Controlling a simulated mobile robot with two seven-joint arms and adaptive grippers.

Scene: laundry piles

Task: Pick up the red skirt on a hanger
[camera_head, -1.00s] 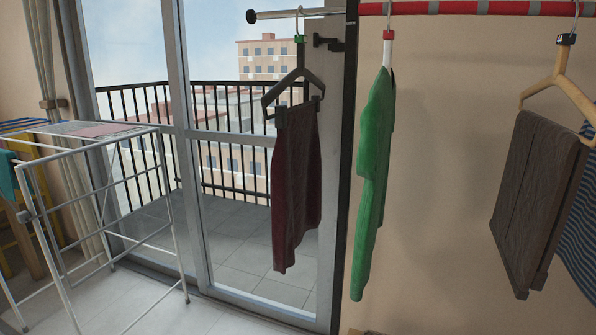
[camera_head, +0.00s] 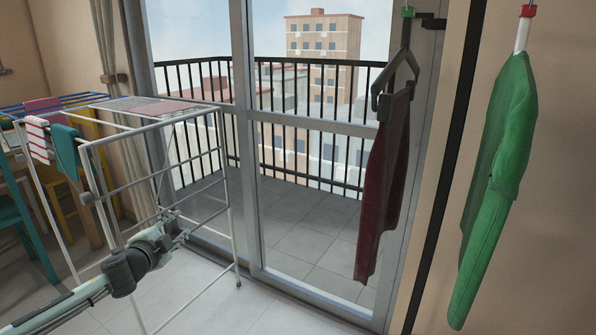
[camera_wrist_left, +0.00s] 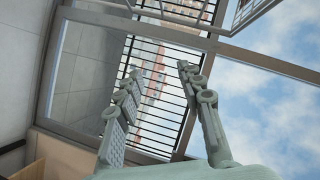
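The dark red skirt (camera_head: 383,190) hangs from a grey hanger (camera_head: 398,72) with a green tag, in front of the glass door's right frame. My left arm comes in from the lower left in the head view. Its gripper (camera_head: 172,226) is in front of the drying rack, well left of and below the skirt. In the left wrist view the gripper's two fingers (camera_wrist_left: 157,80) stand apart with nothing between them, so it is open. The skirt does not show in the left wrist view. My right gripper is not in view.
A green garment (camera_head: 495,185) hangs to the right of the skirt. A white drying rack (camera_head: 232,185) with small cloths stands at the left, close to my left gripper. The glass door and balcony railing (camera_head: 290,150) lie behind. Floor between rack and skirt is clear.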

